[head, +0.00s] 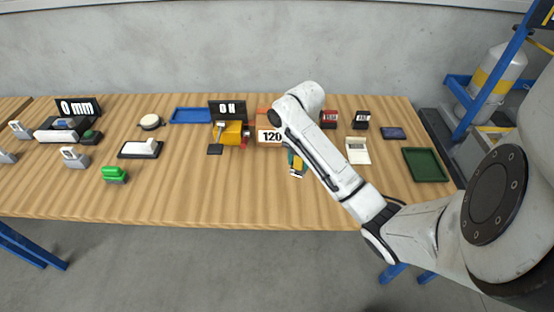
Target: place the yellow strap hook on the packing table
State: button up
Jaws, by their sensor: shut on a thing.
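My arm reaches in from the right, and its white wrist is over the middle of the packing table (330,213). My gripper is hidden behind my own arm, so its fingers and what is between them do not show. A small yellow and teal thing (297,166) shows at the left edge of my forearm, partly covered by it. I cannot tell whether this is the yellow strap hook, or whether it is held or resting on the table.
The orange box marked 120 (268,136) and a yellow device (230,134) stand left of my wrist. A green tray (424,164) is at the right end, a blue tray (190,115) at the back. A green object (115,174) is front left. The front middle strip is clear.

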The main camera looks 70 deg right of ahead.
jog(key=w+d+f+b, duration=0.2)
jog(key=w+f+b, duration=0.1)
jog(key=w+d+f+b, duration=0.2)
jog(key=w+b, duration=0.1)
jog(key=w+d+f+b, duration=0.3)
jog(key=shift+d+f, duration=0.1)
jog(key=shift+f, duration=0.25)
jog(key=shift+d+f, duration=0.1)
jog(key=shift+f, duration=1.55)
jog(key=shift+f, duration=0.15)
jog(key=o, duration=1.1)
